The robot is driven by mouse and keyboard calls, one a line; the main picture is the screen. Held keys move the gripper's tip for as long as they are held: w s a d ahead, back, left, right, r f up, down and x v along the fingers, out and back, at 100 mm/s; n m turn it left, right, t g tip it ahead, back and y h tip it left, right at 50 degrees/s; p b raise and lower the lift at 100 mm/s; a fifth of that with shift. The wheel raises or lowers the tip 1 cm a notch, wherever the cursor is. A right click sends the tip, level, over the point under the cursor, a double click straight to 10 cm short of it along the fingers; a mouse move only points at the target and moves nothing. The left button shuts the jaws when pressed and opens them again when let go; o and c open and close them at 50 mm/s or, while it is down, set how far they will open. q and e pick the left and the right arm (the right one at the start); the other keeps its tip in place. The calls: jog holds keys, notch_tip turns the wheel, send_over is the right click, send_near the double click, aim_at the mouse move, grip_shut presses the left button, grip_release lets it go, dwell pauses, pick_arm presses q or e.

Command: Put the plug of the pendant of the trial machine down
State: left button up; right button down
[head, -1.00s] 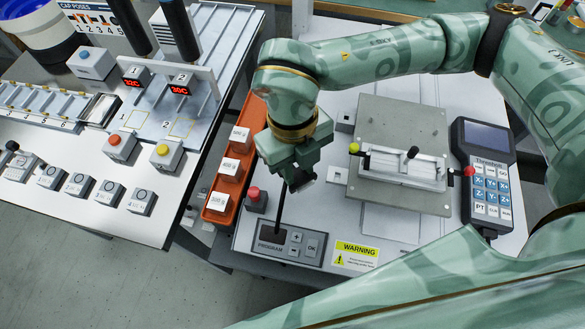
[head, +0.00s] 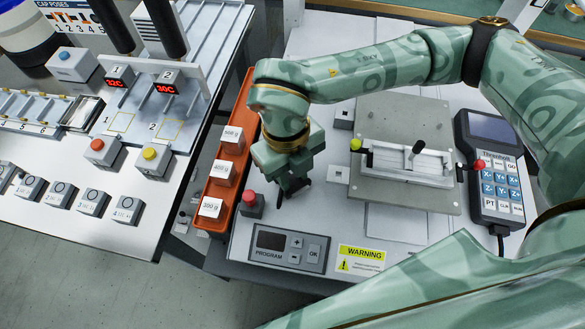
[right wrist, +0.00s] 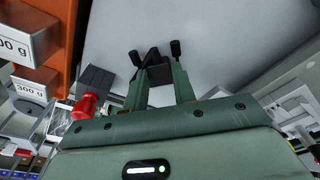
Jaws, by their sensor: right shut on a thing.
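My right gripper (head: 290,188) is over the white bench, between the orange bin and the trial machine (head: 408,160). In the right wrist view its fingers (right wrist: 157,72) are closed around a small dark piece (right wrist: 154,74), which looks like the plug; its shape is mostly hidden. Whether it touches the bench surface I cannot tell. The pendant (head: 490,165), a dark handset with a screen and blue and white keys, lies to the right of the machine. A black cable (head: 500,243) leaves its lower end. My left gripper is not in view.
An orange bin (head: 243,128) with labelled weight blocks stands left of the gripper. A red-button box (head: 251,203) and the program panel (head: 288,248) are close by. Small grey boxes (head: 338,174) sit beside the machine. The bench right of the panel's warning label (head: 360,259) is partly clear.

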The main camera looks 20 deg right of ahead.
jog(key=shift+f, duration=0.1)
jog(key=c, duration=1.1)
grip_release()
jog(key=shift+c, duration=0.2)
pick_arm(q)
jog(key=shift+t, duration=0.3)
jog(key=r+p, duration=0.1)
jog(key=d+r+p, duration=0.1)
jog(key=p, duration=0.1)
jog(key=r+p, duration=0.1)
jog(key=p, duration=0.1)
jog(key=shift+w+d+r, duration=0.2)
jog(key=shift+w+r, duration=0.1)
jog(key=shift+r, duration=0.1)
pick_arm(e)
notch_tip(320, 180, up, 13)
jog(key=w, duration=0.1)
jog(key=shift+w+a, duration=0.15)
jog(key=shift+w, duration=0.15)
